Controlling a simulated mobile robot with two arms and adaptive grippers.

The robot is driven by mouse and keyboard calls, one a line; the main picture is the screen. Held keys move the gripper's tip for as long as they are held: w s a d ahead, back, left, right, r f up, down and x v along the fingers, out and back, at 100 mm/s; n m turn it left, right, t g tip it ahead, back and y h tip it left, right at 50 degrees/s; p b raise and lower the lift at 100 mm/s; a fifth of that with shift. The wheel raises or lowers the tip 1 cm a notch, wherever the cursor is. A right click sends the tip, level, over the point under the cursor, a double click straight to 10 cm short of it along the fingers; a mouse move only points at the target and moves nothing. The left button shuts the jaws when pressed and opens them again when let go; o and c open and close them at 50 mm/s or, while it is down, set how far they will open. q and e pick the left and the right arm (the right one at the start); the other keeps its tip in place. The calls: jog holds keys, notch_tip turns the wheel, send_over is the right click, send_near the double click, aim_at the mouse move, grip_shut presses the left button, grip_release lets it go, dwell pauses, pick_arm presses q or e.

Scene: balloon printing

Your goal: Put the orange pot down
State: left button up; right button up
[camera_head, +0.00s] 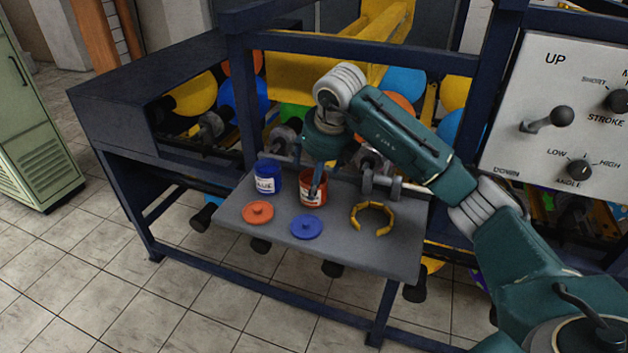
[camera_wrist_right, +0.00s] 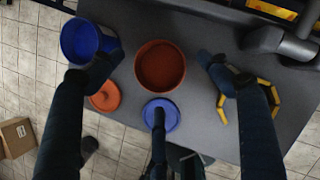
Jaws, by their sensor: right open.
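The orange pot (camera_head: 307,197), with a white label, stands upright on the grey shelf (camera_head: 340,252), open at the top. In the right wrist view the orange pot (camera_wrist_right: 160,66) is seen from above, its inside orange. My right gripper (camera_head: 317,186) is over it, and one finger hides part of its front. In the wrist view the fingers of my right gripper (camera_wrist_right: 158,76) are spread around the pot, with gaps between them and its rim. The gripper is open and holds nothing. My left gripper is in neither view.
A blue pot (camera_head: 268,178) stands left of the orange pot. An orange lid (camera_head: 258,212), a blue lid (camera_head: 306,227) and a yellow segmented ring (camera_head: 385,225) lie on the shelf. A dark blue frame with balloons (camera_head: 404,80) rises behind. A control panel (camera_head: 550,150) is at right.

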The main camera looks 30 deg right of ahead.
jog(key=b+v, duration=0.1)
jog(key=v, duration=0.8)
